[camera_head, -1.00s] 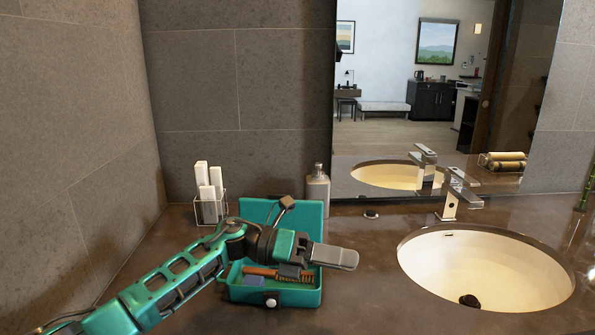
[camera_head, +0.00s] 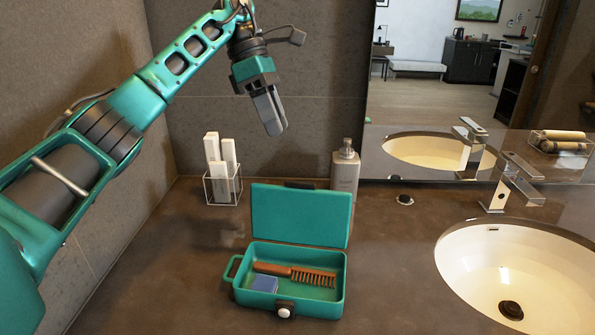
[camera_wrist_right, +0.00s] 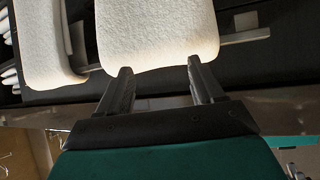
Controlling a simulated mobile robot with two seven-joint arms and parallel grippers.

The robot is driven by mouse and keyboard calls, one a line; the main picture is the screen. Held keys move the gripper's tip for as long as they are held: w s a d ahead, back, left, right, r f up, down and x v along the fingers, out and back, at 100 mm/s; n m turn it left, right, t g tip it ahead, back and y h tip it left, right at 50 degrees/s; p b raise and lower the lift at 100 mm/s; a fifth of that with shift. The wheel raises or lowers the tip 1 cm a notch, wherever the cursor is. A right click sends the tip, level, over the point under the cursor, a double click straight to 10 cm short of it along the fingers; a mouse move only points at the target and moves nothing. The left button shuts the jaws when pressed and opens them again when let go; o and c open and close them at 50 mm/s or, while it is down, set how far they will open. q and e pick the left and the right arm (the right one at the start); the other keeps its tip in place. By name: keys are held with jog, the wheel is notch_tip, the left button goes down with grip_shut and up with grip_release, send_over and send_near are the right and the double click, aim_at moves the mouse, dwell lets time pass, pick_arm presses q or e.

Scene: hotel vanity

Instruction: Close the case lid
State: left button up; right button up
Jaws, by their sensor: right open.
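The teal case (camera_head: 300,306) sits on the counter left of the sink with its lid (camera_head: 302,215) standing open at the back. My left gripper (camera_head: 275,130) is raised above and behind the case, pointing down and apart from the lid. Its fingers look close together, but I cannot tell if they are fully shut. My right gripper (camera_wrist_right: 160,75) shows only in the right wrist view, open, with a white towel-like thing beyond its fingers.
The sink (camera_head: 520,275) and faucet (camera_head: 515,180) are to the right. The counter in front of the holder is clear. White towels (camera_wrist_right: 155,30) hang near my right gripper.

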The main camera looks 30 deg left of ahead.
aim_at(299, 182)
pick_arm(q)
jog(key=x, duration=1)
jog(key=shift+d+f, duration=0.15)
jog(key=shift+f, duration=0.1)
grip_shut()
dwell(0.9)
